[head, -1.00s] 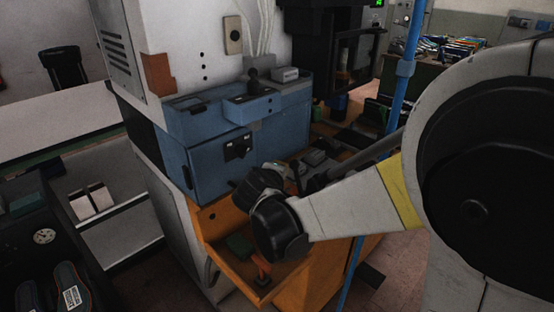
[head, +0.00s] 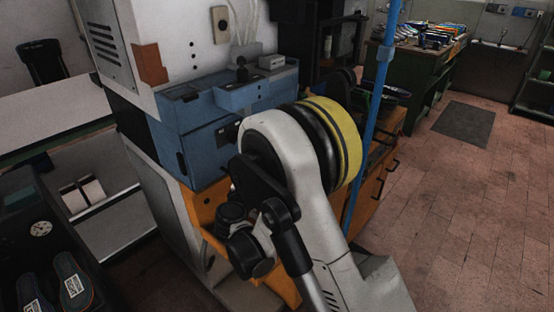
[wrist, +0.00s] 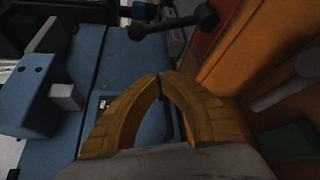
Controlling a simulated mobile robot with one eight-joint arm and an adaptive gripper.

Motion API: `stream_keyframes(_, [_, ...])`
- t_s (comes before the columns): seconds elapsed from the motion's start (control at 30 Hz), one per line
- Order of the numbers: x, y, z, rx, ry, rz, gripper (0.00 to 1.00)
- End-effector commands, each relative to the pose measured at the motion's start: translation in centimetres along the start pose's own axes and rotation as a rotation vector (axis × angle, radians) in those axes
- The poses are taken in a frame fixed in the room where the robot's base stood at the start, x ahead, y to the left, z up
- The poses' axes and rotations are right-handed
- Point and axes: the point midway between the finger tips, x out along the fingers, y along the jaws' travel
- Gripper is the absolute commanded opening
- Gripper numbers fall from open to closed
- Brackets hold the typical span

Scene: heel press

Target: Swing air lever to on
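My gripper (wrist: 160,78) shows in the wrist view with its two yellow-orange fingers arched together, tips meeting and nothing between them. It is in front of the blue machine housing (wrist: 95,45). A dark bar with rounded ends (wrist: 172,24) lies beyond the fingertips, apart from them; it looks like a lever, but I cannot tell for sure that it is the air lever. In the head view, the blue housing (head: 200,150) carries a black knobbed stick (head: 242,70) on top and a dark switch plate (head: 228,133) on its front, partly covered by my arm. My fingers are hidden there.
An orange cabinet (head: 207,205) stands below the housing; its orange side (wrist: 245,50) is close at right in the wrist view. A blue vertical pole (head: 378,90) rises beside my arm. Insoles (head: 72,282) lie at lower left. The floor at right is open.

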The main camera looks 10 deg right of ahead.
Motion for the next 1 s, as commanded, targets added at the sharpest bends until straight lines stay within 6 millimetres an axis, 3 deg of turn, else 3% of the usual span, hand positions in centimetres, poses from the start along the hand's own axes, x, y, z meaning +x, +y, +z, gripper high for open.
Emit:
stream_keyframes(0.23, [2.3,-0.2,0.1,0.002,-0.003,-0.002,0.00])
stream_keyframes(0.6, [10.1,-0.4,0.0,0.002,-0.003,-0.002,0.00])
stream_keyframes(0.8, [9.1,-0.2,2.8,0.001,-0.002,-0.001,0.00])
stream_keyframes(1.0, [8.7,0.0,3.7,0.001,0.000,0.000,0.00])
